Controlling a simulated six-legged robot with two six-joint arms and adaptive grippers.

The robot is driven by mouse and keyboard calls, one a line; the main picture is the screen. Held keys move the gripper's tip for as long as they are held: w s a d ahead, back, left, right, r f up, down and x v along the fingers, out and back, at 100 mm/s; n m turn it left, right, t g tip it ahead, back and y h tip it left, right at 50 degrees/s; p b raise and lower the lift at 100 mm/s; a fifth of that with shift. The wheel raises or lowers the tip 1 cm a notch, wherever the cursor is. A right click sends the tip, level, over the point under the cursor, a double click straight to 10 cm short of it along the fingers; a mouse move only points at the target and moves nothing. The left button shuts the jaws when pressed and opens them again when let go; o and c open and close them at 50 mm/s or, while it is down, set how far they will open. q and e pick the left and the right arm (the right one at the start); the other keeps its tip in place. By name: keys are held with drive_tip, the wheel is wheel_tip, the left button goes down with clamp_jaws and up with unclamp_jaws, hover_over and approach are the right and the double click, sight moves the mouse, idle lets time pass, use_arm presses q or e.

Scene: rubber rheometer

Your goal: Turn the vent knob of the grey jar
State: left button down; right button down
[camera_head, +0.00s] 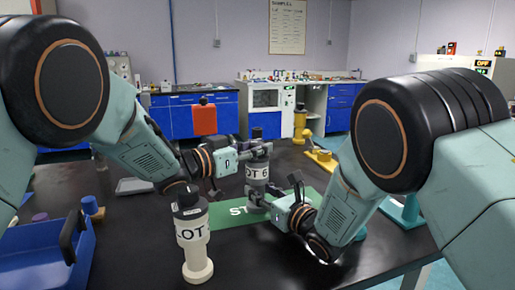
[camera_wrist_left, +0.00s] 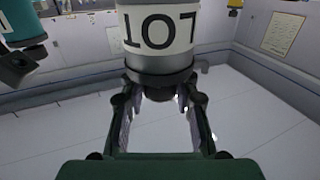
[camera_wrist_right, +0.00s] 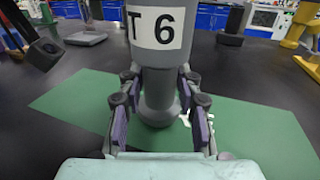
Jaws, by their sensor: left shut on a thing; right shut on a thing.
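The grey jar (camera_head: 257,173) with a white LOT 6 label stands upright on a green mat (camera_head: 228,213); the right wrist view shows its grey body (camera_wrist_right: 200,55) and narrow lower neck. My left gripper (camera_head: 248,150) is at the jar's top, shut on the dark vent knob. The left wrist view shows the knob (camera_wrist_left: 160,93) between the left fingers, beside the labelled body. My right gripper (camera_head: 264,206) is lower, shut around the jar's lower neck just above its foot. In the head view the fingers partly hide the knob and the foot.
A cream jar (camera_head: 194,245) with a black top and LOT label stands in front, close to my left arm. A blue bin (camera_head: 60,262) is at the lower left. A yellow stand (camera_head: 322,160) is behind at the right. Dark bench top shows around the mat.

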use_arm(q)
drive_tip(key=shift+r, duration=0.1)
idle(0.7)
drive_tip(key=c, duration=1)
unclamp_jaws()
drive_tip(key=v, duration=1.2)
drive_tip(key=shift+s, duration=0.15)
